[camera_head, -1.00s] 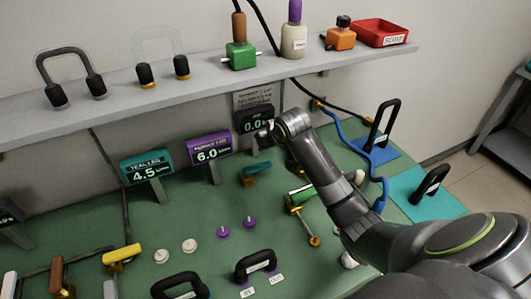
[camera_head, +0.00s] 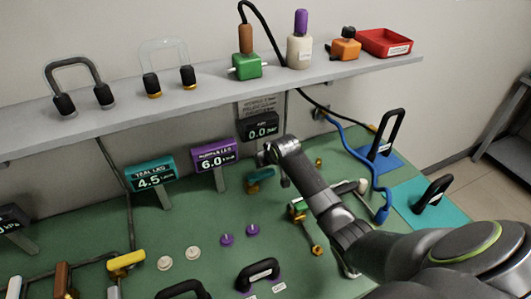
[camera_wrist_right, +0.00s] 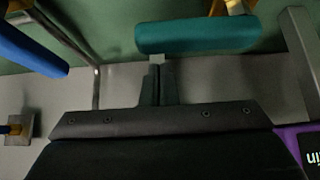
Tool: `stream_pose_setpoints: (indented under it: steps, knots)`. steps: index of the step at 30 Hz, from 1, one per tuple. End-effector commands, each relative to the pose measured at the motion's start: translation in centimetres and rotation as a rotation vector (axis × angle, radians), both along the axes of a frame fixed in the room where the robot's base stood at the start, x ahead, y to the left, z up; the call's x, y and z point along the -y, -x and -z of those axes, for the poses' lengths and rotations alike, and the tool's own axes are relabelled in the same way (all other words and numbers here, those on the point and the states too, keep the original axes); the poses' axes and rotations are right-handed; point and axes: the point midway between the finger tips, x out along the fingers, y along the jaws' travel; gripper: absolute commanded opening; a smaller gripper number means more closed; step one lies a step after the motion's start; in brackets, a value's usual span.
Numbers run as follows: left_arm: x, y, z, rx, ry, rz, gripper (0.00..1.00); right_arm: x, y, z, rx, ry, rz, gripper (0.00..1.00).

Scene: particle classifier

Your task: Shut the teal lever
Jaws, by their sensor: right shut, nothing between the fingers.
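The teal lever (camera_head: 262,174) stands on the green bench below the dark 0.0 display. Its teal handle (camera_wrist_right: 198,33) lies roughly crosswise at the top of the right wrist view, on a yellow-brown mount. My right gripper (camera_head: 268,158) is beside the handle in the head view and partly covers the area around it. In the right wrist view its closed fingertips (camera_wrist_right: 157,64) are just below the handle's left part, with nothing between them. I cannot tell whether they touch it. My left gripper is not in view.
A green-handled valve (camera_head: 297,210) is partly behind my right arm. A teal display (camera_head: 150,175) and a purple display (camera_head: 214,156) stand to the left. A blue handle (camera_wrist_right: 30,52) is at the wrist view's left. The shelf (camera_head: 205,92) runs above the bench.

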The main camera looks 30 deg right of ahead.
Motion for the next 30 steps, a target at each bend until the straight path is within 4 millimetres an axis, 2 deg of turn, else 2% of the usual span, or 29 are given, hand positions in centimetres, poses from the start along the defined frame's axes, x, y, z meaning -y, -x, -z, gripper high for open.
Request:
stream_pose_setpoints:
  steps: [1,7,21,30]
  knots:
    - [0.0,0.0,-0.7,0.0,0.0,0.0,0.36,-0.1,0.6,-0.3,0.0,-0.001,-0.001,0.0]
    - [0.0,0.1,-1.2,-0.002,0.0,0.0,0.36,-0.2,1.9,-0.2,0.0,-0.001,-0.001,0.0]
    - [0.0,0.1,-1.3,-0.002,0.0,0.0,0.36,-0.2,2.1,-0.1,0.0,-0.002,0.005,0.0]
    - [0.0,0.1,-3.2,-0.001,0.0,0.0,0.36,-0.2,2.8,-0.5,-0.002,-0.003,0.104,0.0]
